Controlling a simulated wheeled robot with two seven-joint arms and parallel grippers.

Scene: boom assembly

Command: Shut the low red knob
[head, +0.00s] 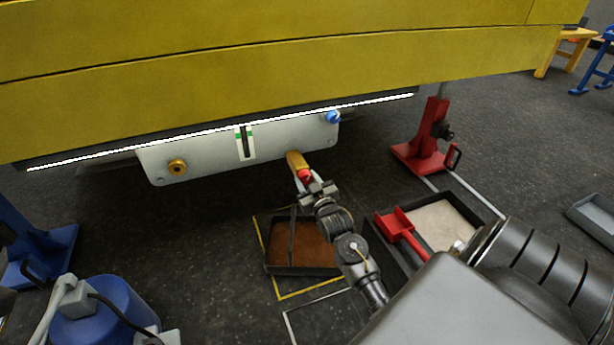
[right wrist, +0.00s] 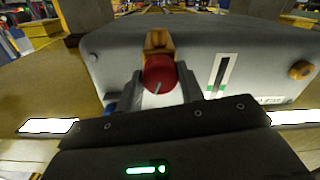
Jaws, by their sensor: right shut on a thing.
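The red knob (right wrist: 159,74) sits on a yellow-brass fitting (right wrist: 159,42) at the edge of the grey-white panel (head: 210,149). In the head view the red knob (head: 304,176) is low on the panel's right part, partly hidden by my gripper. My right gripper (head: 308,184) is shut on the red knob, its fingers on either side of it in the right wrist view (right wrist: 160,88). My left gripper is not in view.
A blue knob (head: 333,117) and a brass fitting (head: 177,167) are on the panel, with a green-and-white gauge (head: 245,143) between. The yellow boom (head: 250,70) hangs above. Trays (head: 300,271) lie on the floor below. A red stand (head: 427,140) is at right.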

